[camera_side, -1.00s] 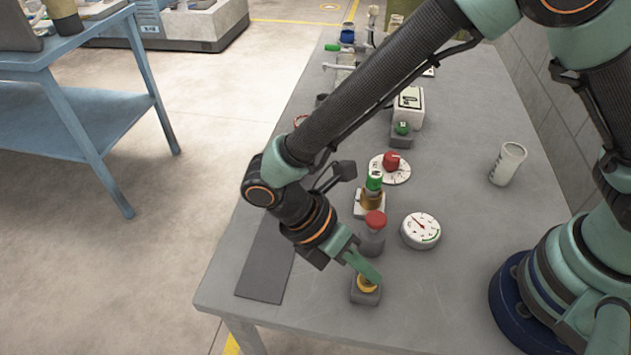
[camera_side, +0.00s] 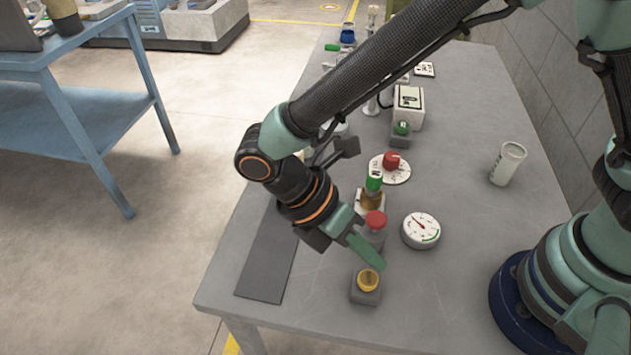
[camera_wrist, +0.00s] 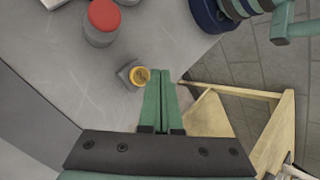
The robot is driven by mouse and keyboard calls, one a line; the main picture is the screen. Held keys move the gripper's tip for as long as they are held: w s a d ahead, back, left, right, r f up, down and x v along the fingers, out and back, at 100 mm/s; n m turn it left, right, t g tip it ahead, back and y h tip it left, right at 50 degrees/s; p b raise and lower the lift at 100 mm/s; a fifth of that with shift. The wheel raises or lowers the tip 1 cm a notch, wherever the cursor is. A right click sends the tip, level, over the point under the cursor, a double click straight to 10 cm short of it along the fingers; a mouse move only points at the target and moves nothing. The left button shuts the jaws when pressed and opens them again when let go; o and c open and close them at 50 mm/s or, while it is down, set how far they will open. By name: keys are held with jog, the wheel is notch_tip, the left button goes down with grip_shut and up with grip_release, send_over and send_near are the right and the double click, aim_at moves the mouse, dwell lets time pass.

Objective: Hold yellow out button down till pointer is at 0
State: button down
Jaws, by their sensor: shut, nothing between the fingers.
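The yellow button (camera_side: 369,280) sits on a small grey block near the table's front edge. It also shows in the wrist view (camera_wrist: 140,76), left of the fingertips. My gripper (camera_side: 376,264) is shut and empty, with its tips just above and behind the button; a gap shows between them. The round white gauge (camera_side: 421,229) stands to the right, with a red pointer toward the upper left of its face. Its numbers are too small to read.
A red-capped grey cylinder (camera_side: 375,227) stands close behind the gripper. Behind it are a green-topped item (camera_side: 374,181) and a red knob on a white dial (camera_side: 391,163). A white cup (camera_side: 507,164) stands at right. A dark mat (camera_side: 267,266) lies left. The right front table is clear.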

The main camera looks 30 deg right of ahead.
aim_at(363, 275)
jog(key=shift+r, duration=1.3)
jog(key=shift+w+d+r, duration=0.15)
jog(key=shift+w+r, duration=0.05)
jog(key=shift+w, duration=0.05)
jog(key=w+d+r+m+t+y, duration=0.2)
jog(key=d+r+m+t, duration=0.1)
jog(key=d+m, duration=0.3)
jog(key=w+d+r+m+t+y, duration=0.1)
jog(key=w+d+r+m+t, duration=0.2)
jog(key=d+m, duration=0.4)
jog(key=w+d+r+m+t+y, duration=0.2)
jog(key=d+r+m, duration=0.4)
jog(key=d, duration=0.3)
jog(key=shift+w+d+r+m+t+y, duration=0.35)
jog(key=shift+w+r+t, duration=0.25)
jog(key=shift+t, duration=0.6)
